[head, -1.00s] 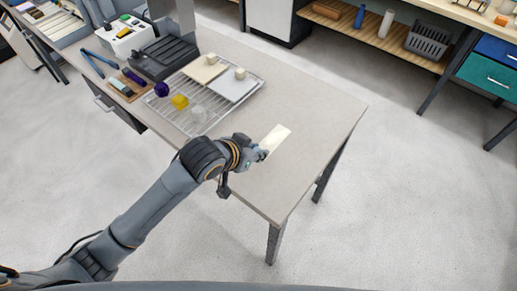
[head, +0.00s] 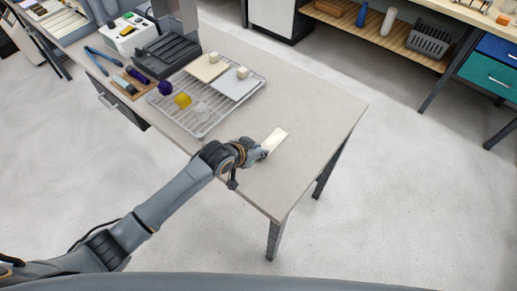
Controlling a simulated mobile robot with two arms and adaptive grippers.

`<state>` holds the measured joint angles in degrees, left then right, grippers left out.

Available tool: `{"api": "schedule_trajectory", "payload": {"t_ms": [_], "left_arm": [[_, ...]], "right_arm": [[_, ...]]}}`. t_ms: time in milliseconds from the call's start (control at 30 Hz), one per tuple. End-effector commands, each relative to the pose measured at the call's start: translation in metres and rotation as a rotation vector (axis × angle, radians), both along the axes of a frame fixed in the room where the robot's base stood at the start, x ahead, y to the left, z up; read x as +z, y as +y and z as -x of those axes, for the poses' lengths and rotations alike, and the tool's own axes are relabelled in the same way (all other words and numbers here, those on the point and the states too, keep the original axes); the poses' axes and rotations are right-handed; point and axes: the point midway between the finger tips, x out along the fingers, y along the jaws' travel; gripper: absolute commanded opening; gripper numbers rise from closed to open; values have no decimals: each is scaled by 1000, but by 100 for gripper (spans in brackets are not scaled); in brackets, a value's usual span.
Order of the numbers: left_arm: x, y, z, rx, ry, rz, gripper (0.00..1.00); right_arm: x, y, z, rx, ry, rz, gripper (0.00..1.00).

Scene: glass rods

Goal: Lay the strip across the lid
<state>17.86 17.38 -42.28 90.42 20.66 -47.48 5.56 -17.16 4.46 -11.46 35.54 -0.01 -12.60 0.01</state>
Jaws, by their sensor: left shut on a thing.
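A pale cream strip (head: 273,140) is at the tips of my left gripper (head: 262,153), which is shut on its near end. The strip is over the bare right part of the table; whether it touches the surface I cannot tell. Two flat square pieces with small pale blocks or knobs on top, one cream (head: 204,69) and one white (head: 238,86), lie on a wire rack; they look like lids, but I cannot tell which is the task's lid. My right gripper is not in view.
The wire rack (head: 199,128) also bears a purple piece (head: 165,88), a yellow piece (head: 183,100) and a clear piece (head: 200,109). A dark grey stand (head: 166,55) is behind it. The table (head: 310,115) is clear right of the rack.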

Motion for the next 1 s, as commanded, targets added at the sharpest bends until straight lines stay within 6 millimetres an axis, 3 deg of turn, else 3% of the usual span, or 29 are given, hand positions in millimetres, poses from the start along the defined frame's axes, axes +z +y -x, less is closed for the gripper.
{"api": "schedule_trajectory", "payload": {"t_ms": [167, 200, 300, 733, 1000], "left_arm": [[-3, 0, 0, 0, 1, -1, 5], [-3, 0, 0, 0, 0, 0, 23], [-3, 0, 0, 0, 1, -1, 44], [3, 2, 2, 1, -1, 0, 44], [32, 20, 26, 0, -2, 0, 44]], "right_arm": [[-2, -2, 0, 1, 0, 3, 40], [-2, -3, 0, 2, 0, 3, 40], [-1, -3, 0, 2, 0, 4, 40], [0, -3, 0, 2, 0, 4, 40], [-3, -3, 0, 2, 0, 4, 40]]}}
